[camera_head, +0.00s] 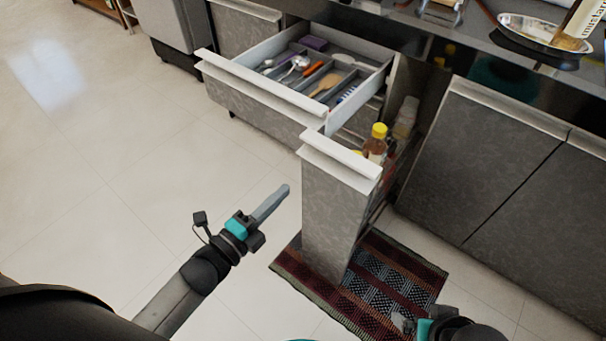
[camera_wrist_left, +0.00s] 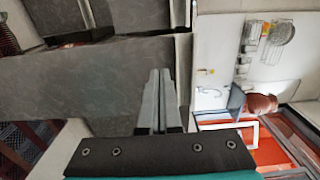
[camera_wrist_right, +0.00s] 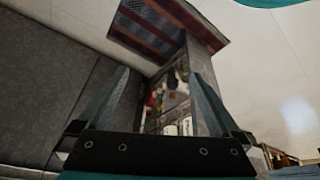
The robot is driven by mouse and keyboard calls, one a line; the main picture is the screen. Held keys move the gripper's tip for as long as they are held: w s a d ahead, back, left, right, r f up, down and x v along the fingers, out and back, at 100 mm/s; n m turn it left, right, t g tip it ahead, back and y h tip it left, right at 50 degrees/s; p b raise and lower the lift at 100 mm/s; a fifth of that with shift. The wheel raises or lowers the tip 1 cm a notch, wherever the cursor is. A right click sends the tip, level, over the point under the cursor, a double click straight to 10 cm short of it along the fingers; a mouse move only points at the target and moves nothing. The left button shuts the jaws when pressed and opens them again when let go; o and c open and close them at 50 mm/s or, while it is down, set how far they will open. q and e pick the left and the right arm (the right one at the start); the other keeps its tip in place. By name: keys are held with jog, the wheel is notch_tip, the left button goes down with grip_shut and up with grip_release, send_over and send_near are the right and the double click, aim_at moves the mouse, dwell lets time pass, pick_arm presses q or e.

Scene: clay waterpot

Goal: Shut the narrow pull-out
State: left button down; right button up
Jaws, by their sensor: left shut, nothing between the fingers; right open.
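The narrow pull-out (camera_head: 332,214) stands out from the cabinet row in the head view, with a grey patterned front and a pale top ledge. Bottles, one with a yellow cap (camera_head: 377,140), stand inside it. My left gripper (camera_head: 284,190) is shut and empty, to the left of the pull-out's front and apart from it. Its closed fingers also show in the left wrist view (camera_wrist_left: 160,85). My right gripper (camera_head: 402,320) is at the lower right of the head view, over the mat. In the right wrist view its fingers (camera_wrist_right: 160,80) are spread, with the pull-out's open side (camera_wrist_right: 165,100) seen between them.
A wide drawer (camera_head: 265,92) with cutlery is also open, just left of and behind the pull-out. A patterned mat (camera_head: 420,272) lies under the pull-out. Closed cabinet doors (camera_head: 482,160) stand to the right. The tiled floor at left is clear.

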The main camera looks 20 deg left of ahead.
aim_at(303, 172)
pick_arm(q)
jog(key=shift+b+x, duration=1.25)
jog(key=shift+x, duration=2.7)
pick_arm(e)
jog(key=shift+w+a+r+t+y, duration=0.1)
jog(key=shift+w+a+r+t, duration=0.2)
jog(key=shift+r, duration=0.35)
jog(key=shift+w+a+r+t+y, duration=0.15)
jog(key=shift+r+t, duration=0.2)
jog(key=shift+r, duration=0.3)
jog(key=shift+w+a+r+t+y, duration=0.15)
jog(key=shift+a+r+t, duration=0.15)
jog(key=shift+r, duration=0.35)
pick_arm(q)
jog(key=shift+f, duration=0.1)
jog(key=shift+w, duration=0.15)
pick_arm(e)
jog(key=shift+d, duration=0.1)
